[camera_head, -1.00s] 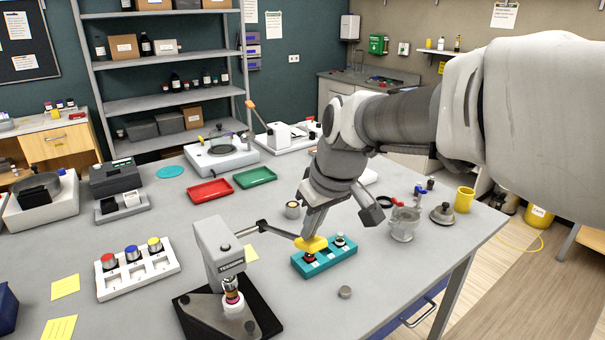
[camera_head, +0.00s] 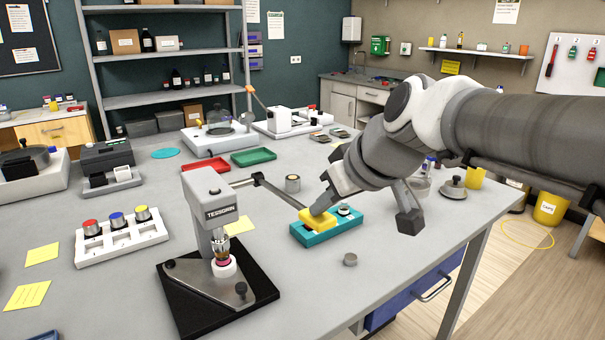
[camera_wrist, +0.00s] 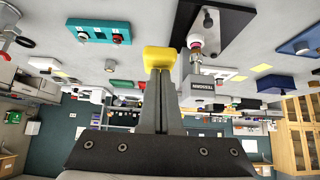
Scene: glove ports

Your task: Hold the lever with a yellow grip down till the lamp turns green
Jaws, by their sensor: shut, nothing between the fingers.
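In the wrist view the yellow grip (camera_wrist: 160,58) lies at the tips of my closed fingers (camera_wrist: 160,72). The press ram meets a white and pink piece (camera_head: 223,264). I cannot make out a lit green lamp.
A teal block (camera_head: 345,225) with small knobs sits right under and beside the grip. A white button panel (camera_head: 120,242) is to the left. The front of the table is mostly clear.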

